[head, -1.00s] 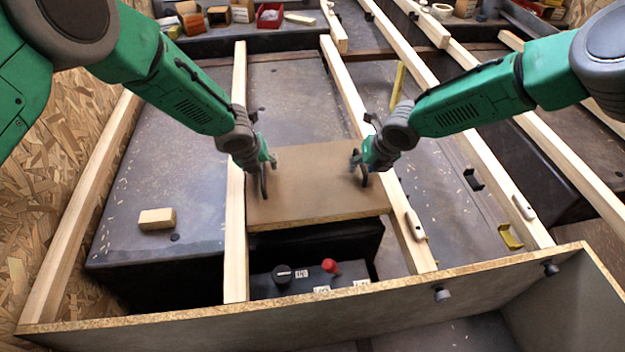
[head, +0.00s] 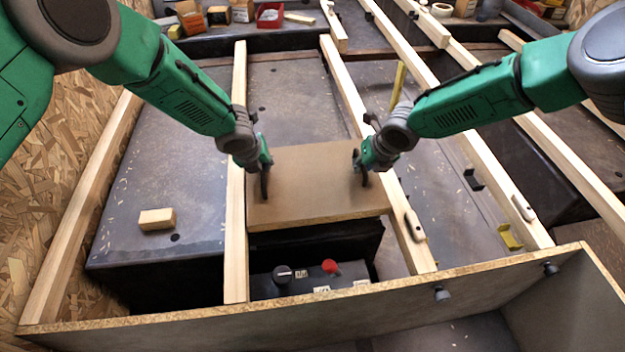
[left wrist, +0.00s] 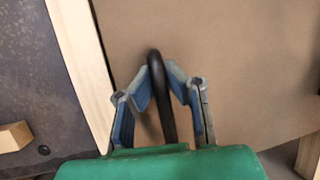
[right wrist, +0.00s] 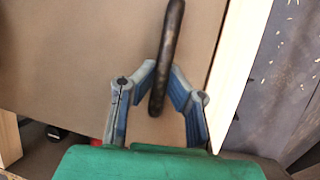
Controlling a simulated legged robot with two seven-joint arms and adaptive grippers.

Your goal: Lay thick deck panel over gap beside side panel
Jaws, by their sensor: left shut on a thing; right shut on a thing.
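The thick deck panel (head: 315,190) is a brown board with a pale chipped edge at its front. It spans the space between two pale wooden beams, the left beam (head: 236,265) and the right beam (head: 410,240). My left gripper (head: 264,168) is shut on a black handle (left wrist: 162,95) at the panel's left side. My right gripper (head: 361,163) is shut on another black handle (right wrist: 167,60) at the panel's right side. The side panel (head: 300,327) runs across the front. A dark gap with a box stays uncovered between it and the deck panel. I cannot tell whether the deck panel touches the beams.
In the gap stands a dark box with a red knob (head: 330,266) and a black knob (head: 283,273). A small wood block (head: 157,219) lies at left. A white-handled tool (head: 414,225) lies on the right beam. Bins and parts, including a red bin (head: 269,15), stand at the back.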

